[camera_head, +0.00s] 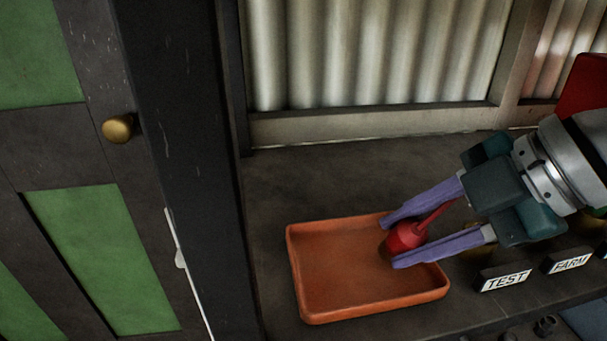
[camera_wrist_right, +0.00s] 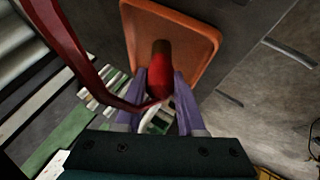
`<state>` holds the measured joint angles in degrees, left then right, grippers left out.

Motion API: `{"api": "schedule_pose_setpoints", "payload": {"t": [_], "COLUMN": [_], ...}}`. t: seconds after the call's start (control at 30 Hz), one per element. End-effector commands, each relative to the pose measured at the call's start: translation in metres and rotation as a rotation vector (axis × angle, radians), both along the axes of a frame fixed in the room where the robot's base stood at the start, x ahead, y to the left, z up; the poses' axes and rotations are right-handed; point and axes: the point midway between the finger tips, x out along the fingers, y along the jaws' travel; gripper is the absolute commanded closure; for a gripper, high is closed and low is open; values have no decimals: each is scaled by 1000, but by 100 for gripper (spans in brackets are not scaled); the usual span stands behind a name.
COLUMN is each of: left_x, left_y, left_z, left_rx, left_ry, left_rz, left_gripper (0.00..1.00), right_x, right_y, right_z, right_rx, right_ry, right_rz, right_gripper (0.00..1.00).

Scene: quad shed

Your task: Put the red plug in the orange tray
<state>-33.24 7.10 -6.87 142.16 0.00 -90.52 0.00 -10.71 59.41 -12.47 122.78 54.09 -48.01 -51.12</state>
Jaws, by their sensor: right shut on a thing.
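The orange tray (camera_head: 335,290) lies on the dark bench, and its rim also shows in the right wrist view (camera_wrist_right: 207,42). The red plug (camera_head: 402,238) is between the purple fingers of my right gripper (camera_head: 400,242), over the right part of the tray. In the right wrist view the plug (camera_wrist_right: 162,80) sits between the two fingertips (camera_wrist_right: 162,85), with its darker brownish end toward the tray. My right gripper is shut on it. Whether the plug touches the tray floor is not clear. My left gripper is not in view.
Small blocks labelled TEST (camera_head: 506,279) and FARM (camera_head: 569,262) stand on the bench right of the tray. A dark post (camera_head: 190,150) and a green-panelled door (camera_head: 95,250) are at the left. A corrugated wall (camera_head: 375,55) is behind.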

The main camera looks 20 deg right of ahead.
Motion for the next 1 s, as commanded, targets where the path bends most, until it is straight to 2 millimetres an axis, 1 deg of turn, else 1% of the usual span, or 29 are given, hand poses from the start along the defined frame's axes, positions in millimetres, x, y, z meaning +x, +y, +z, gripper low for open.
{"api": "schedule_pose_setpoints", "payload": {"t": [0.03, 0.13, 0.4, 0.6, 0.63, 0.7, 1.0], "left_x": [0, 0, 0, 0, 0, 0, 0], "left_y": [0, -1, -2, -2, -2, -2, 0], "left_z": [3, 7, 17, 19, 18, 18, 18], "left_rx": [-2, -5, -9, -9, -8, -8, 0], "left_ry": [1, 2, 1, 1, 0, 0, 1], "left_rz": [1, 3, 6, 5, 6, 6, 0], "left_gripper": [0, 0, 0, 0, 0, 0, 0], "right_x": [5, 10, 24, 30, 28, 27, 28], "right_y": [-1, -2, -4, -6, -6, -6, -7], "right_z": [4, 8, 11, 12, 4, -4, -7], "right_rx": [6, 29, 90, 122, 121, 118, 115], "right_ry": [23, 99, 349, 486, 489, 488, 481], "right_rz": [-5, -4, -4, 0, 1, -1, -1], "right_gripper": [100, 100, 100, 100, 100, 100, 100]}}
